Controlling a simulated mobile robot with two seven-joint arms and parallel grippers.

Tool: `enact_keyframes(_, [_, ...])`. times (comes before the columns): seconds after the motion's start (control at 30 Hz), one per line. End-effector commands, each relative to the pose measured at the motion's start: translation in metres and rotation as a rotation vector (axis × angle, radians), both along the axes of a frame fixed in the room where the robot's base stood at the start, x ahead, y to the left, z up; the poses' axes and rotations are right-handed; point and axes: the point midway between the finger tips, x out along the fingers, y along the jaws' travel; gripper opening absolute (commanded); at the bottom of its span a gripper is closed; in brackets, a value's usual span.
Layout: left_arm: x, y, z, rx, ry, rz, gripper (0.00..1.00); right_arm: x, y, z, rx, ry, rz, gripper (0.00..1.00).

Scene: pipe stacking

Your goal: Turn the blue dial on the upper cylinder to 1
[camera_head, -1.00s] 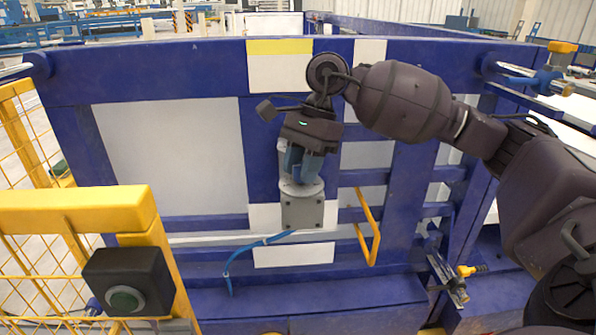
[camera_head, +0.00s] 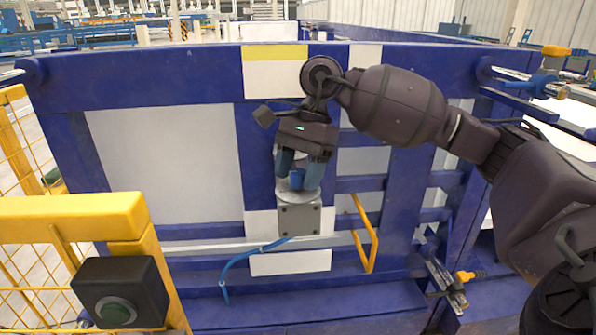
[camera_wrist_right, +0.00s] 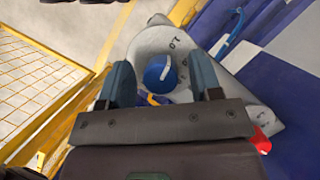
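The blue dial (camera_head: 297,179) sits on top of the grey cylinder (camera_head: 300,218) fixed to the blue frame. In the right wrist view the dial (camera_wrist_right: 160,73) is round with a white pointer line, directed up and slightly right. Small dark markings (camera_wrist_right: 176,42) on the grey face lie near the pointer's end; they are too small to read surely. My right gripper (camera_head: 298,172) is open, pointing down, with one finger on each side of the dial. In the wrist view gaps show between the dial and both fingers. My left gripper is not in view.
A blue cable (camera_head: 240,258) runs from the cylinder's base. A yellow handle (camera_head: 365,235) stands to its right. A yellow fence post with a black button box (camera_head: 120,292) is at the lower left. A red piece (camera_wrist_right: 262,141) lies right of the gripper in the wrist view.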

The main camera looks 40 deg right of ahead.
Motion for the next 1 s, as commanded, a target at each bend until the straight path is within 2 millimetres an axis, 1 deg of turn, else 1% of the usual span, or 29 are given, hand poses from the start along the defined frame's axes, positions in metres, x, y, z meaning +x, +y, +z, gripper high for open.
enact_keyframes(0.2, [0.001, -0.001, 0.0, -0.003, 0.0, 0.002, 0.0, 0.0, 0.0, 0.001, 0.0, 0.0, -0.001, 0.58])
enact_keyframes(0.33, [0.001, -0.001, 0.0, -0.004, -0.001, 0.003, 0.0, 0.001, -0.004, 0.009, -0.001, -0.002, -0.002, 0.58])
enact_keyframes(0.47, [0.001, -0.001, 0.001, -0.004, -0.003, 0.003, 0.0, 0.003, -0.011, 0.028, 0.0, -0.003, -0.002, 0.58])
enact_keyframes(0.6, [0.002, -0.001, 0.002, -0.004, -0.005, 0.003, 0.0, 0.006, -0.021, 0.053, 0.0, -0.005, -0.002, 0.58])
enact_keyframes(0.73, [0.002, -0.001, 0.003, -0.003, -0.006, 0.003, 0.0, 0.008, -0.029, 0.073, 0.001, -0.003, -0.001, 0.58])
enact_keyframes(0.9, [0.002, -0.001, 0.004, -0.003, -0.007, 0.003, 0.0, 0.01, -0.036, 0.092, 0.0, -0.001, 0.0, 0.58])
enact_keyframes(1.0, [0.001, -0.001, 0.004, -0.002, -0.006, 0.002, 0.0, 0.01, -0.039, 0.097, 0.001, 0.0, -0.001, 0.58])
